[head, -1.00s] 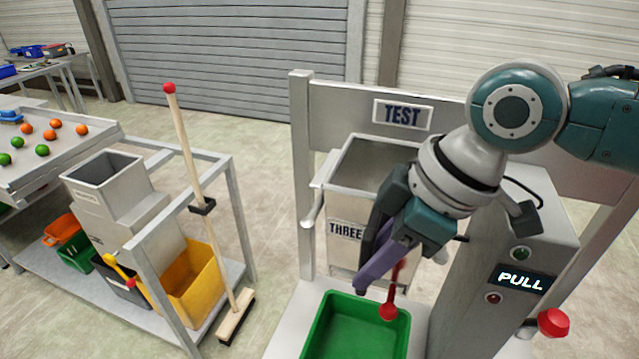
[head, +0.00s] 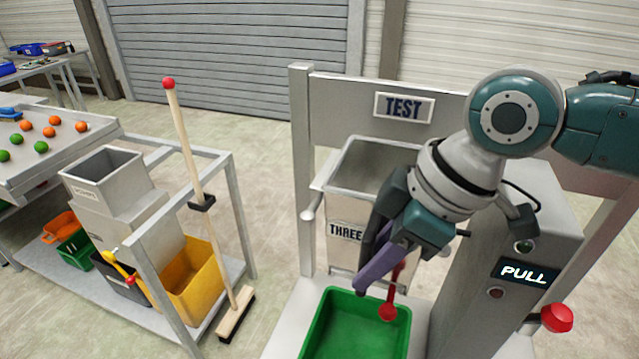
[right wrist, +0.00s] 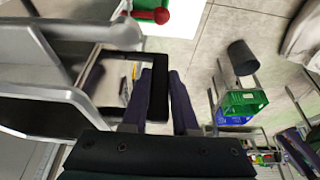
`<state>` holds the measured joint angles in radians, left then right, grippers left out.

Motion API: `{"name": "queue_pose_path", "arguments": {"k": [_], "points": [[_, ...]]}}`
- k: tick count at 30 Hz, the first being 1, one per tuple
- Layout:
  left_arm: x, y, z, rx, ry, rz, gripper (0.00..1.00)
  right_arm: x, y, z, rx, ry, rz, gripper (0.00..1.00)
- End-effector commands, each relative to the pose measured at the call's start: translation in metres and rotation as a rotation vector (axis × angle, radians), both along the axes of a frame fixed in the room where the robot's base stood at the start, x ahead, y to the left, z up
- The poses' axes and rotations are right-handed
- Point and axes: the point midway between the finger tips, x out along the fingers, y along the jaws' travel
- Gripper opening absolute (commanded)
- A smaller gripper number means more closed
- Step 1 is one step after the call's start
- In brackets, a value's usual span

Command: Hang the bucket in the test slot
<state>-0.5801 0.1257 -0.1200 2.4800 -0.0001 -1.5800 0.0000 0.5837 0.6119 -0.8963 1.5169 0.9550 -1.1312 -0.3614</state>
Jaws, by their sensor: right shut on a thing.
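The grey bucket (head: 345,262), labelled THREE, is upright below the TEST sign (head: 404,107) in the head view. A round peg (head: 308,214) sticks out at its left side. My right gripper (head: 372,272) is at the bucket's front right, fingers pointing down, shut on the bucket; the held part is mostly hidden by the fingers. I cannot tell whether the bucket's pegs rest in the test slot (head: 340,92). My left gripper is not in view.
A green bin (head: 322,325) and a red-ended lever (head: 388,311) are below the gripper. A grey column with a PULL display (head: 524,273) and red knob (head: 557,318) stands right. A cart (head: 238,220) with a broom (head: 190,160) stands left, with open floor behind.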

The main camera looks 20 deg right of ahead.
Motion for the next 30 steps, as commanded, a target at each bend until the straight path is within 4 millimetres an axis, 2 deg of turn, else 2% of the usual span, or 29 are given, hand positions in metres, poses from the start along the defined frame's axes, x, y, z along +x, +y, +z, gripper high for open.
{"name": "queue_pose_path", "arguments": {"k": [14, 15, 24, 30], "points": [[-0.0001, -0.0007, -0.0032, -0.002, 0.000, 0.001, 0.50, 0.0013, 0.0003, -0.0037, 0.001, -0.005, 0.001, 0.00], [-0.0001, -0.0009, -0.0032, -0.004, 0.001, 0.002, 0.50, 0.0013, 0.0003, -0.0037, 0.001, -0.005, 0.001, 0.31], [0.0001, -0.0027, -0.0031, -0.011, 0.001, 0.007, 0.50, 0.0005, 0.0002, -0.0046, 0.000, -0.002, 0.001, 0.62], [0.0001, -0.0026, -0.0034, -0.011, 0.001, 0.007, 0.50, -0.0011, -0.0002, -0.0061, -0.001, 0.004, 0.000, 0.62]]}}
